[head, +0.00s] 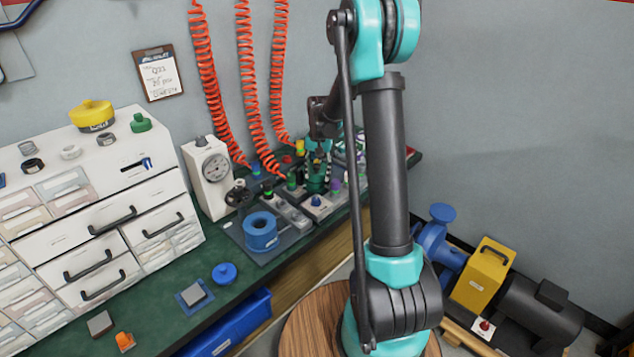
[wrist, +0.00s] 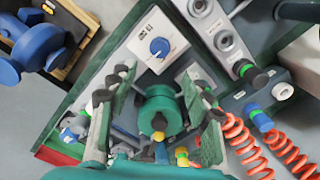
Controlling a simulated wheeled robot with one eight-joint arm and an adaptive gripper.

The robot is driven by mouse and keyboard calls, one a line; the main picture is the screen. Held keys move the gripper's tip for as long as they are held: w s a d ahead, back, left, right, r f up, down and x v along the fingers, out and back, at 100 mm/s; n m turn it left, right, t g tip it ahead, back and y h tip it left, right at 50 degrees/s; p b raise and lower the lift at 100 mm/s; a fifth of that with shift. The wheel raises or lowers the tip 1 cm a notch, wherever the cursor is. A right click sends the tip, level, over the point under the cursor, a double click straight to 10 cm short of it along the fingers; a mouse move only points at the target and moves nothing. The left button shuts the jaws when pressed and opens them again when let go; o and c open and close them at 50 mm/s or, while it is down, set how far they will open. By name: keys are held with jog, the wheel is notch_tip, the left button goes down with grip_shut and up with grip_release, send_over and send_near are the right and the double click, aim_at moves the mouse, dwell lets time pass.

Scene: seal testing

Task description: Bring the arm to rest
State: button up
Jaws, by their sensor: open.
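My gripper (wrist: 158,78) is open in the wrist view, with its green-padded fingers spread left and right. A dark green round fitting (wrist: 160,108) with a yellow tip shows between the fingers. I cannot tell whether the fingers touch it. In the head view my arm reaches over the far part of the green bench (head: 160,318), and my gripper (head: 318,160) is small and partly hidden among the fittings there. The arm's upright link hides part of the bench's right end.
A white panel with a blue knob (wrist: 159,47) lies just beyond the fingers. Orange coiled hoses (head: 247,85) hang close to the left of my gripper. A gauge box (head: 210,175), a blue spool (head: 261,232) and a white drawer cabinet (head: 95,225) stand farther left.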

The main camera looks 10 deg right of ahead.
jog(key=shift+r, duration=0.3)
jog(key=s+d+r+n+t, duration=0.1)
jog(key=s+d+n+t, duration=0.1)
jog(key=s, duration=1.3)
jog(key=s+d+r+n+t, duration=0.1)
jog(key=s+n+t, duration=0.1)
jog(key=s, duration=1.3)
jog(key=shift+s+d+r, duration=0.3)
jog(key=shift+d, duration=0.1)
jog(key=shift+r, duration=0.1)
dwell(2.0)
